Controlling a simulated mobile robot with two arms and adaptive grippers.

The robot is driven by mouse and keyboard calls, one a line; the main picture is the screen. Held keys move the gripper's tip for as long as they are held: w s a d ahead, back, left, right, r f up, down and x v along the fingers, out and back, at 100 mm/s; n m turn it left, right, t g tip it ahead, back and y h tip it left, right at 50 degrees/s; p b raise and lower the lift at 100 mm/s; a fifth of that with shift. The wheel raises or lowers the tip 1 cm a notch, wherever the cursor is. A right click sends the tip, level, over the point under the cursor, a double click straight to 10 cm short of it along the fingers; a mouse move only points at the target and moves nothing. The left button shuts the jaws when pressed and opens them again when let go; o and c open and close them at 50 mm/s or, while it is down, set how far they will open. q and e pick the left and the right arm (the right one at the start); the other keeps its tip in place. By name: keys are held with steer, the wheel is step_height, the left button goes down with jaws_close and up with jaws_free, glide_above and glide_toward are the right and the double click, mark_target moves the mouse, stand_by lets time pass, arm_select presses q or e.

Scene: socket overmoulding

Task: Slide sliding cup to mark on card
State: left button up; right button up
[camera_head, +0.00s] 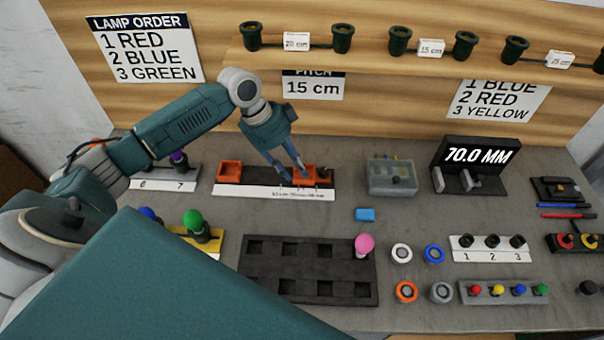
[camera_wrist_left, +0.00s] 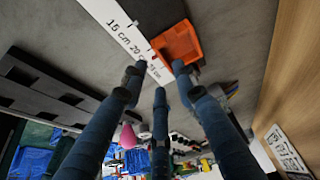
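A dark rail (camera_head: 262,177) with a white marked scale (camera_head: 270,192) along its front lies on the table. An orange fixed-looking cup (camera_head: 229,170) sits at its left end. A second orange cup (camera_head: 308,170), seemingly the sliding cup, is toward the right end; it also shows in the left wrist view (camera_wrist_left: 178,44). The card (camera_head: 314,86) on the back wall reads 15 cm, its top partly covered by the shelf. My left gripper (camera_head: 290,177) points down at the right cup, fingers apart. In the wrist view its fingertips (camera_wrist_left: 158,78) are beside the cup, with no clear grasp. My right gripper is out of view.
A clear box (camera_head: 392,177) and a blue block (camera_head: 365,214) lie right of the rail. A black tray (camera_head: 308,288) with a pink knob (camera_head: 364,244) is in front. A shelf (camera_head: 375,68) with several green cups runs above. Some grey table around the rail is bare.

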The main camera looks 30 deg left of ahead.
mark_target(312, 174)
arm_select(q)
steer(key=x, duration=0.5)
steer(key=shift+w, duration=0.1)
steer(key=shift+f, duration=0.1)
jaws_close()
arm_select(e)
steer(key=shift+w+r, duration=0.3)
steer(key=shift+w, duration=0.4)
